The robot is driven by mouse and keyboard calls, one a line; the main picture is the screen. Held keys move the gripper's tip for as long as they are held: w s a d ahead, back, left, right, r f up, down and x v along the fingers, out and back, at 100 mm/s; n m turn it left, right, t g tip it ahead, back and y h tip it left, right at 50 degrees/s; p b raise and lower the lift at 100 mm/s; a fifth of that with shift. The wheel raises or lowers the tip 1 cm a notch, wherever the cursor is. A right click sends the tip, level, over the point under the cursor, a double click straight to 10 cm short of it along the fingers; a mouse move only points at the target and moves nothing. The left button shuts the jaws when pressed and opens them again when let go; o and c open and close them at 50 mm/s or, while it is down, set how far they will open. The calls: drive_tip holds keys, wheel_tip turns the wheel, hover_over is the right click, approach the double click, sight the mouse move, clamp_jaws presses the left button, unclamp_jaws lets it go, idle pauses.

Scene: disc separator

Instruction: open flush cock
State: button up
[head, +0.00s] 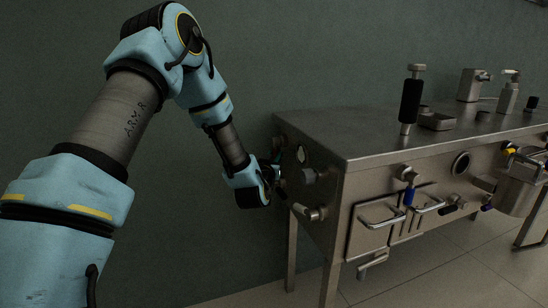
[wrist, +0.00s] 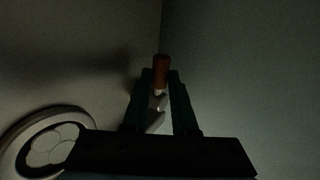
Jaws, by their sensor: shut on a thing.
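My gripper (wrist: 160,88) is shut on a small orange-brown handle (wrist: 160,66) with a pale metal stem, seen between its two dark fingers in the wrist view. This looks like the flush cock's handle; the frames do not settle its name. In the head view my gripper (head: 277,171) reaches the left end of the steel machine (head: 400,130), close to its side wall. The handle is not clearly visible there, being small and partly behind my wrist. The cock's turned position cannot be told.
A round port (wrist: 45,148) is left of the fingers in the wrist view. On the machine's left end, a grey knob (head: 306,177) and a pale-ended lever (head: 311,212) stick out near my gripper. A dark green wall (head: 300,60) stands behind.

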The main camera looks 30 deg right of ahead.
clamp_jaws()
